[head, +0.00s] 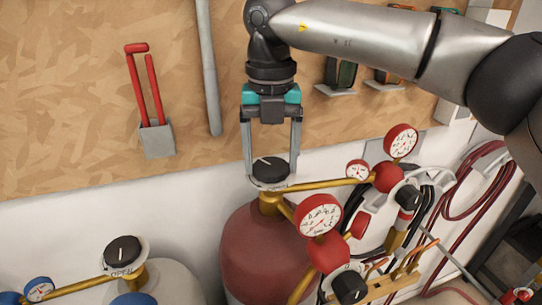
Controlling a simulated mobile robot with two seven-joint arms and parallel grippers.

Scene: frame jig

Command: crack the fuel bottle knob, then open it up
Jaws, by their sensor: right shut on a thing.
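The fuel bottle (265,245) is a dark red cylinder standing low in the middle of the head view. Its black knob (270,169) sits on top of a brass valve, with a pale ring around it. My right gripper (271,172) points straight down over the bottle. Its two grey fingers stand on the left and right sides of the knob and are shut on it. My left gripper is not in view.
Brass fittings with red gauges (318,216) reach right from the valve. A grey bottle with another black knob (122,251) marked OPEN stands at lower left. Hoses (470,190) hang at right. A chipboard wall (80,90) with a red-handled tool (147,100) is behind.

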